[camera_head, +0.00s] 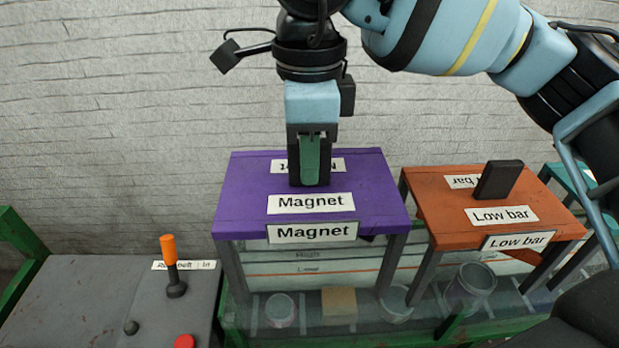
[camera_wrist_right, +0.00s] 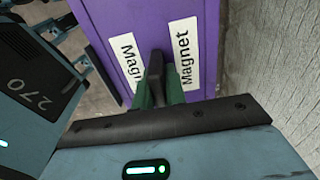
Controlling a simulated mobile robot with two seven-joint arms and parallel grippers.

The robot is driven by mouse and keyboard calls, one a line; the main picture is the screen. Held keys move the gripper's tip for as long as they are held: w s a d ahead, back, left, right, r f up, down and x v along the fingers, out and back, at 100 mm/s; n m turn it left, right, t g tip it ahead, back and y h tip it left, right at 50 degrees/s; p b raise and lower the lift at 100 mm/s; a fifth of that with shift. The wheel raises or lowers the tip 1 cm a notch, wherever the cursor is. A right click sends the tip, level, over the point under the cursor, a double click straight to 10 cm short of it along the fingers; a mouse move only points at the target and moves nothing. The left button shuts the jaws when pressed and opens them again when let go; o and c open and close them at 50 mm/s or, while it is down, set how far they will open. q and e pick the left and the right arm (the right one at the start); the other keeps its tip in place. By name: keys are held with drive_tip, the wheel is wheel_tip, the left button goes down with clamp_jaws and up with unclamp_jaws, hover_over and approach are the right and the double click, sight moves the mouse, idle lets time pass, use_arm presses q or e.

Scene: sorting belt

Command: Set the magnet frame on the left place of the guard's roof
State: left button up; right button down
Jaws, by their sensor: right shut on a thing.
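The magnet frame (camera_head: 380,198) is a purple tabletop on grey legs, with "Magnet" labels on its top and front edge. It appears level over the left part of the belt guard (camera_head: 305,256). I cannot tell whether its legs rest on the guard's roof or hang just above it, and its top hides much of the guard. My right gripper (camera_head: 309,172) points down at the middle of the frame and is shut on its dark upright handle. The wrist view shows the fingers (camera_wrist_right: 158,92) around the handle, with the purple top (camera_wrist_right: 110,28) beyond. My left gripper is not in view.
An orange "Low bar" frame (camera_head: 440,190) with a dark handle stands close on the right. A teal frame (camera_head: 569,182) is beyond it. Cans and a tan block (camera_head: 339,302) sit below on the belt. A grey console (camera_head: 75,300) with an orange lever (camera_head: 168,250) is at left.

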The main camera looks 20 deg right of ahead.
drive_tip(key=shift+f, duration=1.85)
drive_tip(key=c, duration=1.5)
unclamp_jaws()
drive_tip(key=shift+o, duration=0.2)
wheel_tip(320, 180, up, 12)
drive_tip(key=shift+r, duration=0.1)
